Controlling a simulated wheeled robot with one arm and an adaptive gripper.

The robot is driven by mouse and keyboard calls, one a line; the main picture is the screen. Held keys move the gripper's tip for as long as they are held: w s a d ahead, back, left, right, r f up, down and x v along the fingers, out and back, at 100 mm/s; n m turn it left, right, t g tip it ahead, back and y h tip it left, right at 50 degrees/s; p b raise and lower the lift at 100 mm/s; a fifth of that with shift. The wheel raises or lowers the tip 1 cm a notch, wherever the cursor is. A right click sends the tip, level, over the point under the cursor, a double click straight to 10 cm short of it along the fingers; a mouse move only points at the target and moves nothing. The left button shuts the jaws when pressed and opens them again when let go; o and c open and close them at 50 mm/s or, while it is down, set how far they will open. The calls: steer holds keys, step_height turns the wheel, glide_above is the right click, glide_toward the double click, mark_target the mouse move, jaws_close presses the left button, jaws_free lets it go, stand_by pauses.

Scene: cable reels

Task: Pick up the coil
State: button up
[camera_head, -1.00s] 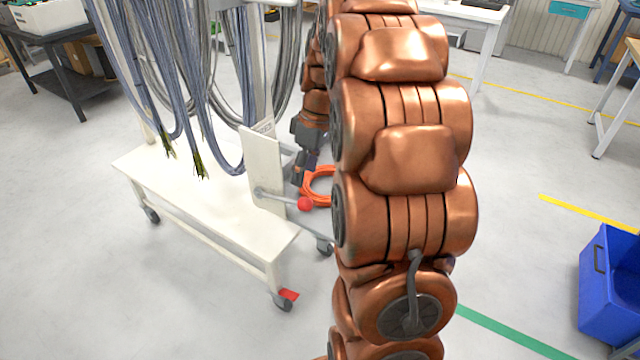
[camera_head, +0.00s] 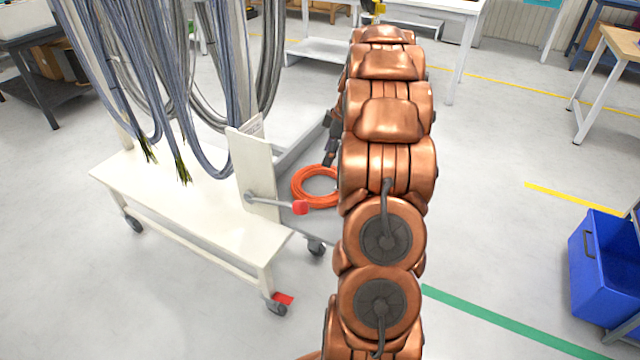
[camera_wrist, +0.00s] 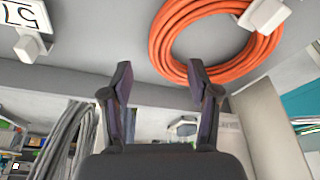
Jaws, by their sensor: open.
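The white cable cart (camera_head: 185,205) with hanging grey cables stands left of the coil. Its lever with a red knob (camera_head: 300,207) sticks out close to the coil. A blue bin (camera_head: 605,270) stands at the right. The floor between arm and bin is clear.

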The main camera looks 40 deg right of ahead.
steer(key=shift+p+x, duration=0.55)
steer(key=shift+x, duration=1.8)
jaws_close()
